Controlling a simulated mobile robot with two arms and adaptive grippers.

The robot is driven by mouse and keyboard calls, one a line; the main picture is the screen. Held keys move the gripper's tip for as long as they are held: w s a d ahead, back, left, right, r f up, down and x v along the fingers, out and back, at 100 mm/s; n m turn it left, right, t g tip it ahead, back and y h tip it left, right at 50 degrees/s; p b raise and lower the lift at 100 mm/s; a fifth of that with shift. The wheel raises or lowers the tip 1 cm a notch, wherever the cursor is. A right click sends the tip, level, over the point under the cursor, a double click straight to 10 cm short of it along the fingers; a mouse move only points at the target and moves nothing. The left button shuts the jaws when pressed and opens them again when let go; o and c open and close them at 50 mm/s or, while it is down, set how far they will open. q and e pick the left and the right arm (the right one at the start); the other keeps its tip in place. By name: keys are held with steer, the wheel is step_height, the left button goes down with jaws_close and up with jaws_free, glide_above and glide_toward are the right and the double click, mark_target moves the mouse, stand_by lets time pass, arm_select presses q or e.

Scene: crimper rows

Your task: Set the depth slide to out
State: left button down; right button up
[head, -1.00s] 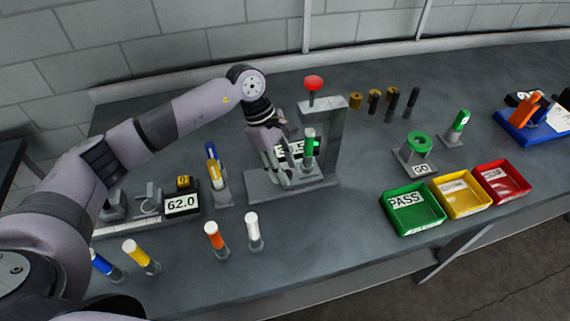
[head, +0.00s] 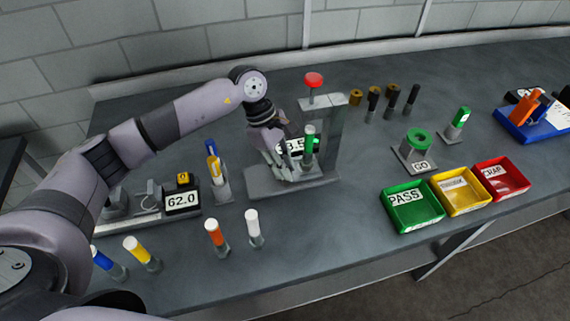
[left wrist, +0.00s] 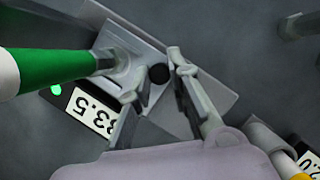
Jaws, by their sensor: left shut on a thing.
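The press fixture (head: 325,135) stands mid-bench, with a red knob (head: 313,80) on top and a flat grey base (head: 262,186). My left gripper (head: 285,168) is low over this base, left of an upright green-and-white piece (head: 309,150). In the left wrist view, a small dark round knob (left wrist: 159,74), seemingly of the depth slide, lies between the fingertips of the left gripper (left wrist: 155,78). The gripper is shut on it; the slide's body is mostly hidden in the head view. A display (left wrist: 92,112), partly covered by a finger, ends in "3.5". My right gripper is not in view.
A second display (head: 182,200) reads 62.0 at left. Several coloured handles, including an orange one (head: 214,235), stand along the front edge. Green (head: 412,226), yellow (head: 462,208) and red (head: 508,190) trays sit at right.

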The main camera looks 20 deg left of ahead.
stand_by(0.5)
arm_select(q)
steer(key=shift+s+a+f, duration=0.1)
steer(key=shift+s+a, duration=0.1)
steer(key=shift+a, duration=0.25)
steer(key=shift+s+a+b, duration=0.4)
steer(key=shift+s+a, duration=0.15)
steer(key=shift+a, duration=0.2)
steer(key=shift+s+a+b, duration=0.35)
steer(key=shift+s+a, duration=0.15)
steer(key=shift+a, duration=0.2)
steer(key=c, duration=1.5)
jaws_free()
steer(key=v, duration=1.2)
steer(key=shift+d, duration=0.1)
